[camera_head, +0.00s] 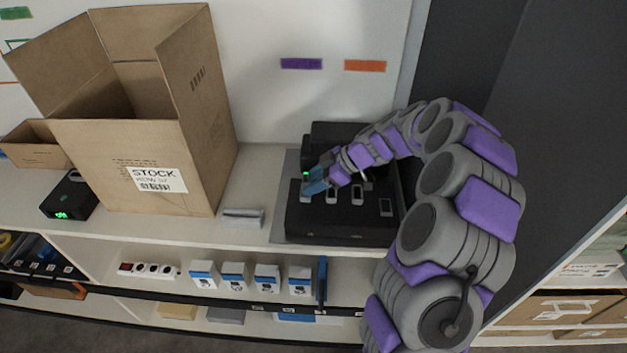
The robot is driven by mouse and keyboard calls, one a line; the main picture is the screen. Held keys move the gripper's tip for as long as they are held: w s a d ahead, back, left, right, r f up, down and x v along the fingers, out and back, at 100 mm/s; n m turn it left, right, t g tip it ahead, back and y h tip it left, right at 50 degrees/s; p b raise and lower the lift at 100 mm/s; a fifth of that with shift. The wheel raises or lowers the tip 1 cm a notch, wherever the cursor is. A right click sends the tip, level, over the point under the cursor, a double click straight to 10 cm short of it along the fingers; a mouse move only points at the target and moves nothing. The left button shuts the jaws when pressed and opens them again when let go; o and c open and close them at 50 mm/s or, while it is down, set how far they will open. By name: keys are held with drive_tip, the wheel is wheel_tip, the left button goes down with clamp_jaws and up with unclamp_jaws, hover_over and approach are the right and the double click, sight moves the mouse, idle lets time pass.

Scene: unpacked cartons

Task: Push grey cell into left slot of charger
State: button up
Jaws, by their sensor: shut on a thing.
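The black charger (335,226) sits on a grey mat on the shelf top, with a row of pale marks along its front. My gripper (314,184) is over the charger's left end, its blue fingers shut on a small dark grey block, which I take to be the grey cell (309,168). A small green light shows at this block. The fingers hide part of the cell and the left slot, so I cannot tell how deep the cell sits or whether it is in the slot.
A large open carton (140,150) stands left of the charger. A flat grey piece (243,217) lies between them near the shelf edge. A black box with green digits (70,198) stands far left. A dark upright panel (545,130) bounds the right side.

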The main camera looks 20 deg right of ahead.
drive_tip(key=o, duration=1.4)
drive_tip(key=shift+r, duration=0.1)
